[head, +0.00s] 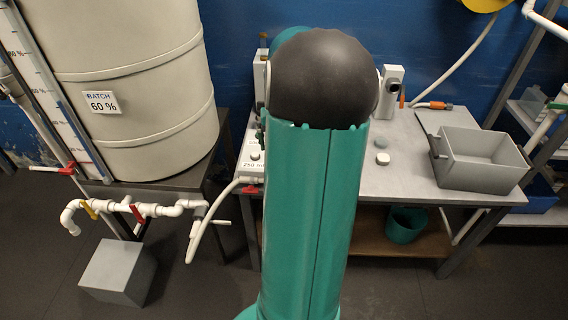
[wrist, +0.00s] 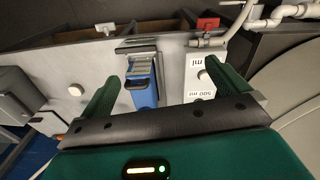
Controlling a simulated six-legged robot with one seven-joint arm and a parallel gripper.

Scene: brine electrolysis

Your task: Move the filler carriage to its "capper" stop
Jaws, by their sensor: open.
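In the wrist view, my gripper (wrist: 163,82) is open, its two green fingers apart and nothing clearly held. A blue block with a grey ridged top (wrist: 144,88), perhaps the filler carriage, shows between the fingers, nearer the left one. I cannot tell whether they touch. A white panel (wrist: 199,78) with "500 ml" lettering is right of the block, by the right finger. No "capper" mark can be read.
A large beige tank (head: 130,90) with white pipes and coloured valves stands left. A grey block (head: 118,272) sits on the floor.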

